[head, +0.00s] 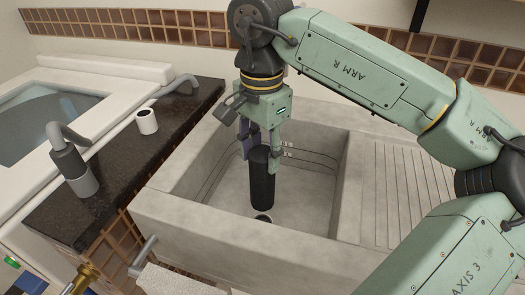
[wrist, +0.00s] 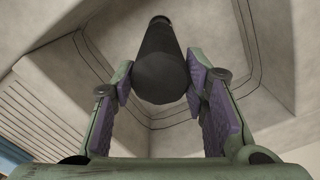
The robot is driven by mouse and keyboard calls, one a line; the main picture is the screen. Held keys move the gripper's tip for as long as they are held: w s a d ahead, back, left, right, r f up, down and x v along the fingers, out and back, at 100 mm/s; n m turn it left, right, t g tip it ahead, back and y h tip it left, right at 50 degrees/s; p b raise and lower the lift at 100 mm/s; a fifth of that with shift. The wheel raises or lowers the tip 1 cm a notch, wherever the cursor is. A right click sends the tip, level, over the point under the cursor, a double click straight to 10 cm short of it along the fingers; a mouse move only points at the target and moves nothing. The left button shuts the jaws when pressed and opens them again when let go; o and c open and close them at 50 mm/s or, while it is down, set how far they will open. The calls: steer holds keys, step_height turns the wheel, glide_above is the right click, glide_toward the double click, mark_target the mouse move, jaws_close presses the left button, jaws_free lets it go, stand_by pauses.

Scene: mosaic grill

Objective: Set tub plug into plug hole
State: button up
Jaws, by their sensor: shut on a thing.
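The tub plug (head: 262,188) is a tall black cylinder. My gripper (head: 259,158) is shut on its upper part and holds it nearly upright inside the grey stone tub (head: 190,222). In the wrist view the plug (wrist: 160,72) sits between the two purple finger pads, its far end pointing away. The plug hole (head: 263,218) shows as a dark opening with a pale rim, just below the plug's lower end in the head view. The tub's front wall seems to cut off part of it. I cannot tell the gap between plug and hole.
A ribbed draining slab (head: 402,195) adjoins the tub on the right. On the left a dark counter (head: 115,180) carries a white cup (head: 147,121) and a grey tap (head: 72,160). A water-filled basin (head: 45,115) lies beyond. A pale cloth-like thing (head: 180,279) is in front.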

mark_target(262, 181)
steer(key=shift+f+b, duration=2.3)
steer(key=shift+f, duration=0.6)
steer(key=shift+f+b, duration=1.2)
steer(key=o, duration=1.4)
steer(key=shift+r, duration=0.1)
step_height(262, 181, up, 12)
